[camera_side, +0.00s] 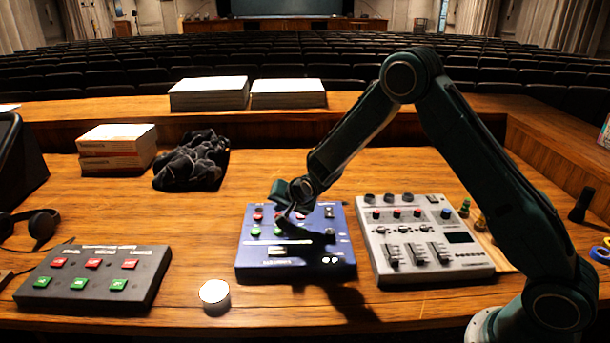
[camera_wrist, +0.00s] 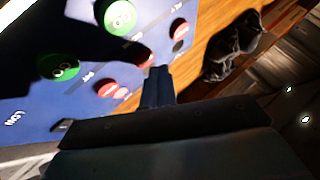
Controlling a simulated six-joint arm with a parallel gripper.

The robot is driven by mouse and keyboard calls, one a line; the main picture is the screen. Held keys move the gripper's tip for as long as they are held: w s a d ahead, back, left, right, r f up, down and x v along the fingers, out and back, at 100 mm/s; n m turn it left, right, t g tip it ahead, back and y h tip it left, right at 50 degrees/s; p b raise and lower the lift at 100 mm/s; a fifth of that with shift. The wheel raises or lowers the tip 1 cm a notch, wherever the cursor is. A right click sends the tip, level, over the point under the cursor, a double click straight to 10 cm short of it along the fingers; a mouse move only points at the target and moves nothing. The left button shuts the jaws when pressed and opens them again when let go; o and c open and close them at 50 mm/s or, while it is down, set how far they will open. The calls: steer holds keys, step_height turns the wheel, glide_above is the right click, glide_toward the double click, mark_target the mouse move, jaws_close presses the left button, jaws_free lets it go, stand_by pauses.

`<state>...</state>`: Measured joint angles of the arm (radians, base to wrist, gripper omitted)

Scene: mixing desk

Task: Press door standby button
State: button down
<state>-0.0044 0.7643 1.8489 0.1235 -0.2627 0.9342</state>
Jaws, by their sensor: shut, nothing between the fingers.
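The blue control box (camera_side: 339,262) lies in the middle of the desk, with red and green buttons at its upper left. In the wrist view the red buttons (camera_wrist: 107,88) run in a row beside the green buttons (camera_wrist: 58,67). No label that I can read shows which is the door standby button. My gripper (camera_wrist: 157,70) is shut and empty, over the blue box. Its fingertips appear close to the middle red button (camera_wrist: 145,56), which is dark in shadow; I cannot tell whether they touch. In the side view my gripper (camera_side: 287,212) partly hides the buttons.
A black box (camera_side: 95,273) with red and green buttons lies at the left. A grey mixer (camera_side: 428,262) stands close right of the blue box. A white-topped round object (camera_side: 214,292) stands in front. A dark cloth (camera_side: 192,162), books (camera_side: 117,148) and headphones (camera_side: 42,226) lie around.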

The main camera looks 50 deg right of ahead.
steer(key=shift+f, duration=0.75)
stand_by(1.1)
steer(key=shift+r, duration=0.8)
steer(key=shift+r, duration=0.1)
steer(key=shift+r, duration=2.45)
